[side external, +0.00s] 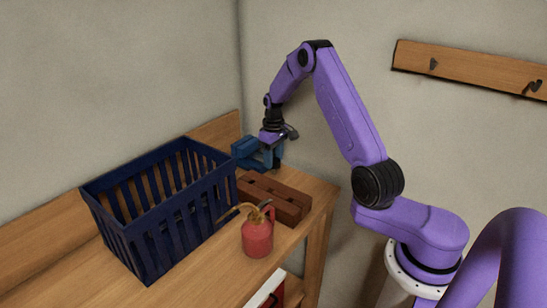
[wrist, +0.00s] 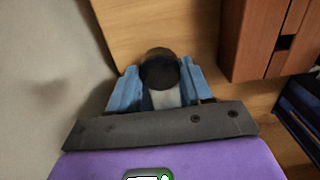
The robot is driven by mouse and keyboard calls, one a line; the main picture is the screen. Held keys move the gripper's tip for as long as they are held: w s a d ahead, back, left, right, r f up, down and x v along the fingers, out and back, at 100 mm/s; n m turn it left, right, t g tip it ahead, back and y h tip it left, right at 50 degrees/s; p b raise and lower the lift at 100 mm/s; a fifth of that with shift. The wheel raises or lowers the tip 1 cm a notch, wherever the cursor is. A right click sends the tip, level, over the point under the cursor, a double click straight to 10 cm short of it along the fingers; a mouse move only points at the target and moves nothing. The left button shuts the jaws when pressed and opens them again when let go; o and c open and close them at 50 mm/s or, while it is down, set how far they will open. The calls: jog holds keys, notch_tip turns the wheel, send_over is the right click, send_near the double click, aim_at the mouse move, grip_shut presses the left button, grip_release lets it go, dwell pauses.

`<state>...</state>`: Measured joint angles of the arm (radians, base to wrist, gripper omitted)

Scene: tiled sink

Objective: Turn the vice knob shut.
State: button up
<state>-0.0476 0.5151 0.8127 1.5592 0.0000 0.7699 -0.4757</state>
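The blue vice (side external: 246,152) stands on the wooden bench near the back corner, beyond the basket.
A dark blue slatted basket (side external: 135,252) stands left of the vice. A red-brown wooden block (side external: 285,199) lies in front of the vice, and a red can with a spout (side external: 257,238) stands nearer. Walls close off the corner behind. A hook rail (side external: 480,70) hangs on the right wall.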

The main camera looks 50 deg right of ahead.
jog(key=shift+m, duration=1.6)
jog(key=o, duration=1)
jog(key=shift+o, duration=0.2)
jog(key=shift+r, duration=0.1)
notch_tip(320, 180, up, 17)
jog(key=shift+r, duration=0.2)
